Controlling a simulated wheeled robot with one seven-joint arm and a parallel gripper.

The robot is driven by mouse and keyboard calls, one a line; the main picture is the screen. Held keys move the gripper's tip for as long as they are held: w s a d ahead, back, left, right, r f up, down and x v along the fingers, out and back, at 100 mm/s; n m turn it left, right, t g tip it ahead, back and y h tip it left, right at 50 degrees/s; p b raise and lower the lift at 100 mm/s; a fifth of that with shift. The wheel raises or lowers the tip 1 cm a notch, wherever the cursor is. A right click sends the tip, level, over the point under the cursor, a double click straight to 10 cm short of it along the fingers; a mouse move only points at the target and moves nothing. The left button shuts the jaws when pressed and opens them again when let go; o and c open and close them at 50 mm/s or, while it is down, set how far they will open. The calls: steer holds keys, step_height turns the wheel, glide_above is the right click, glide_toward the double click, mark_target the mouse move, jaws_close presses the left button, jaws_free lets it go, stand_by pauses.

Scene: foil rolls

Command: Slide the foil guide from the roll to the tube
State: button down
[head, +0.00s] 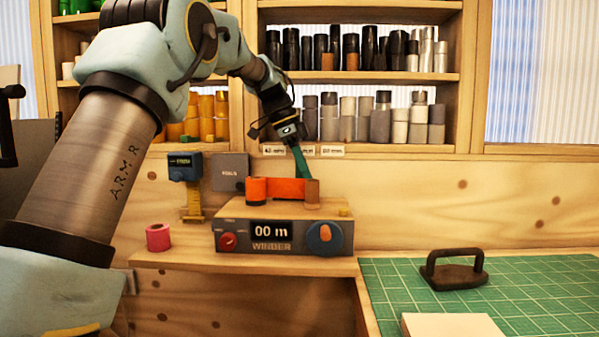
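The winder (284,238) stands on a wooden ledge, its display reading 00 m. On top, an orange roll (256,191) stands at the left and a brown tube (312,191) at the right. A strip of orange foil (287,188) spans between them. My gripper (294,141) is above the winder, pointing down, and looks shut on a slim green piece (301,162), apparently the foil guide. The guide tilts, its lower end at the foil's upper edge, close to the tube's left side. The fingertips are small and dark, and contact with the foil is unclear.
A pink roll (158,237) stands on the ledge at left. A blue gauge (185,170) stands behind the winder's left side. Shelves of rolls (375,118) are behind. A green cutting mat (530,280) at right bears a dark handled weight (455,274) and a pale block (450,325).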

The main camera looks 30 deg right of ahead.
steer(key=shift+s+d, duration=0.15)
steer(key=shift+d, duration=0.05)
steer(key=c, duration=0.7)
jaws_free()
steer(key=shift+r, duration=0.15)
steer(key=v, duration=1)
steer(key=shift+a+r, duration=0.2)
steer(key=shift+a, duration=0.1)
